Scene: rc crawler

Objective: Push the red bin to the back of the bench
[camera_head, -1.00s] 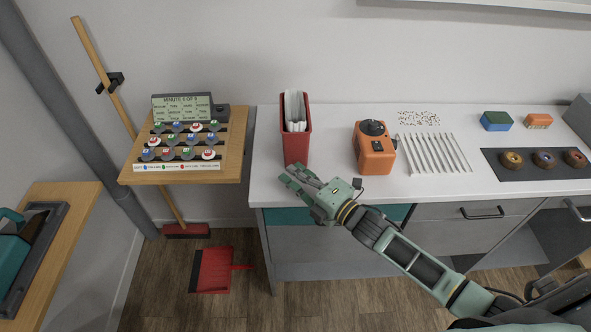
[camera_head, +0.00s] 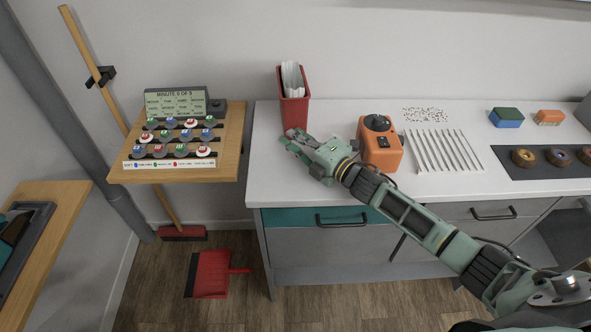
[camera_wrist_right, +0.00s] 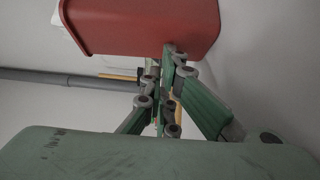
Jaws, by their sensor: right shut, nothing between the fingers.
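The red bin (camera_head: 294,112) stands upright near the back left of the white bench (camera_head: 270,190), with white papers (camera_head: 292,78) sticking out of its top. My right gripper (camera_head: 290,139) is shut and empty, low in front of the bin's front face. In the right wrist view the bin (camera_wrist_right: 140,25) fills the top, and the fingertips (camera_wrist_right: 172,52) are at its edge, touching or very close. The contact itself is hard to make out. My left gripper is not in view.
An orange device (camera_head: 380,150) stands right of the bin, close to my right forearm. White rods (camera_head: 445,150) and small bits (camera_head: 425,114) lie further right. The wall is behind the bin.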

